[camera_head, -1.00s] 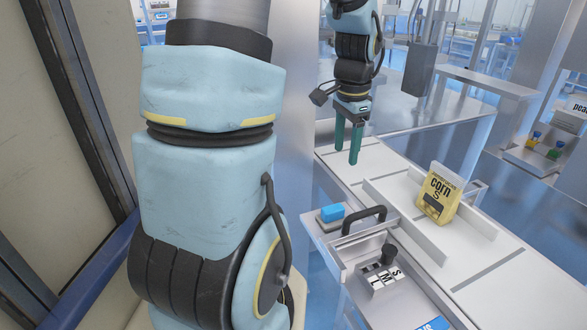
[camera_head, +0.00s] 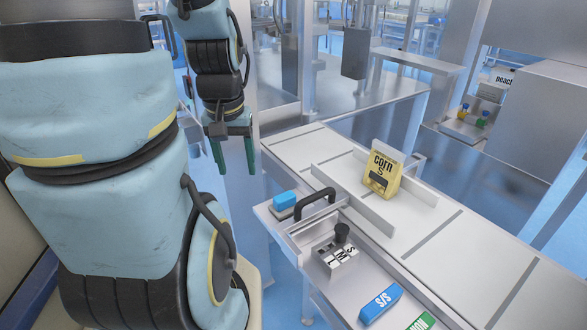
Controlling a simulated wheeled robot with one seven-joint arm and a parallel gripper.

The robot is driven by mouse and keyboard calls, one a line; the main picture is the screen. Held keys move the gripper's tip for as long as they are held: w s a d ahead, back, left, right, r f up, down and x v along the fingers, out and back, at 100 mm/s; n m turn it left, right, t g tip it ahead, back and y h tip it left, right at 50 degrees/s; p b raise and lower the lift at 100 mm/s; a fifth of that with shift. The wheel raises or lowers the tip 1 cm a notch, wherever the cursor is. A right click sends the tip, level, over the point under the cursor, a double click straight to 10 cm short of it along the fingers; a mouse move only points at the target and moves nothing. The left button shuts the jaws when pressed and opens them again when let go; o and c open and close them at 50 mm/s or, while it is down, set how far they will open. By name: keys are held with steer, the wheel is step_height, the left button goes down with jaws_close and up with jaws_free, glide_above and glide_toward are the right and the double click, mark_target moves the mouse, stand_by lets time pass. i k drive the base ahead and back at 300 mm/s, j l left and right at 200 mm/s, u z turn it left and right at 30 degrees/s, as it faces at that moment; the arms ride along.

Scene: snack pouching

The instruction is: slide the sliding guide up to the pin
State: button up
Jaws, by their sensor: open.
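Two low pale rails stand on the white conveyor top, a near one (camera_head: 352,200) and a far one (camera_head: 424,193). I cannot tell for sure which is the sliding guide. A yellow corn pouch marked S (camera_head: 382,174) stands upright between them. No pin can be made out clearly. My gripper (camera_head: 236,172) hangs with its green fingers down, open and empty. It appears to the left of the conveyor, apart from both rails and the pouch.
An open tray (camera_head: 367,287) in front of the conveyor has a black handle (camera_head: 316,202), a block marked S, M, L with a black knob (camera_head: 342,232), a blue S/S piece (camera_head: 381,304) and a green piece (camera_head: 422,322). The conveyor's right part is clear.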

mark_target(339, 193)
steer(key=i+j+z, duration=0.2)
steer(key=j, duration=0.15)
steer(key=i+j+z, duration=0.2)
steer(key=j, duration=0.15)
steer(key=j+z, duration=0.2)
steer(key=j, duration=0.2)
